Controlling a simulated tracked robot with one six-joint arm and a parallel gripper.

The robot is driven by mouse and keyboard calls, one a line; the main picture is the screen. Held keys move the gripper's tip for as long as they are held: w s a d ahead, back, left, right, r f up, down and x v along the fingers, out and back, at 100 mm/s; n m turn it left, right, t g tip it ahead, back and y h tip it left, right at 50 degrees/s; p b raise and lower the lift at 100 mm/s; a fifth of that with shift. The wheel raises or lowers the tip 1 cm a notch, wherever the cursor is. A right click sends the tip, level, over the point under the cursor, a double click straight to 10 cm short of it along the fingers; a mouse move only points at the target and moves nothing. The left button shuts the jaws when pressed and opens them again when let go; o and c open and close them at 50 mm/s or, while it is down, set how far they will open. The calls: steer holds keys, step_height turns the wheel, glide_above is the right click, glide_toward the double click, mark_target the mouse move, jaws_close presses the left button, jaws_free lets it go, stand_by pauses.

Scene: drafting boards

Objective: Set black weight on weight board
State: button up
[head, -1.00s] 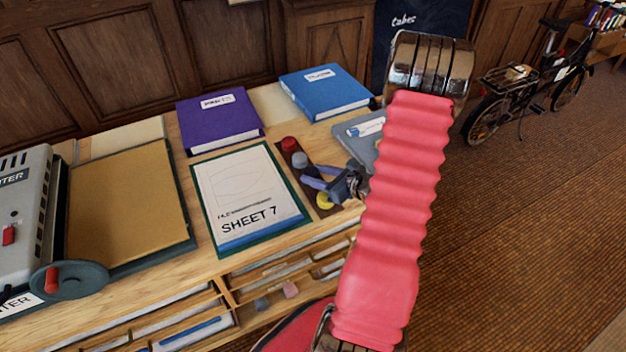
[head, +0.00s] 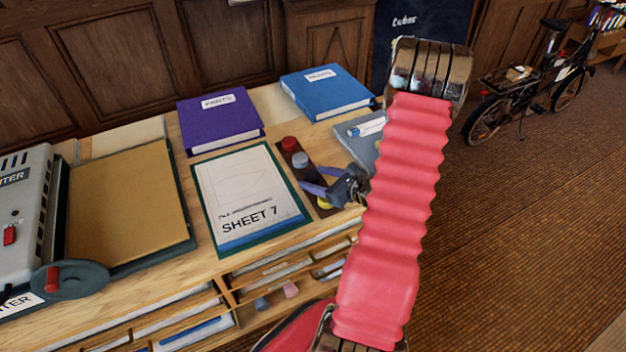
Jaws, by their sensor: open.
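The weight board (head: 299,174) is a narrow brown strip on the desk, just right of the drawing sheet. A red weight (head: 289,143) and a grey weight (head: 300,160) stand on its far part. A yellow weight (head: 324,204) shows at its near part, partly covered by my gripper. My gripper (head: 312,178), with bluish-purple fingers, is open over the middle of the board, its fingers pointing left. I cannot make out a black weight; my gripper and arm hide part of the board. I see nothing clearly held between the fingers.
The sheet marked SHEET 7 (head: 240,185) lies left of the board. A purple binder (head: 220,122) and a blue binder (head: 325,92) lie behind. A grey machine (head: 22,215) stands at far left. Shelves open below the desk's front.

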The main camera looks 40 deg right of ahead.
steer(key=shift+r, duration=0.1)
steer(key=v, duration=1.2)
stand_by(0.7)
steer(key=shift+a, duration=0.1)
steer(key=w+a+r+n+g+y, duration=0.1)
steer(key=a+r+n+g+y, duration=0.1)
steer(key=a+r+n, duration=0.35)
steer(key=w+a+r+n+g+y, duration=0.1)
steer(key=a+r+n+g+y, duration=0.15)
steer(key=a+n, duration=0.55)
steer(key=w+a+r+n+g+y, duration=0.1)
steer(key=w+a+r+n+g, duration=0.15)
steer(key=a, duration=0.75)
steer(key=s+a+r+n+h, duration=0.3)
steer(key=s+a+r+n, duration=0.1)
steer(key=n, duration=0.5)
steer(key=s+a+r+n+h, duration=0.4)
steer(key=a+r+n, duration=0.2)
steer(key=r+n, duration=0.3)
steer(key=shift+s+a+r+n+g, duration=0.2)
steer(key=shift+s+r+n+g, duration=0.05)
steer(key=shift+s+n+g, duration=0.15)
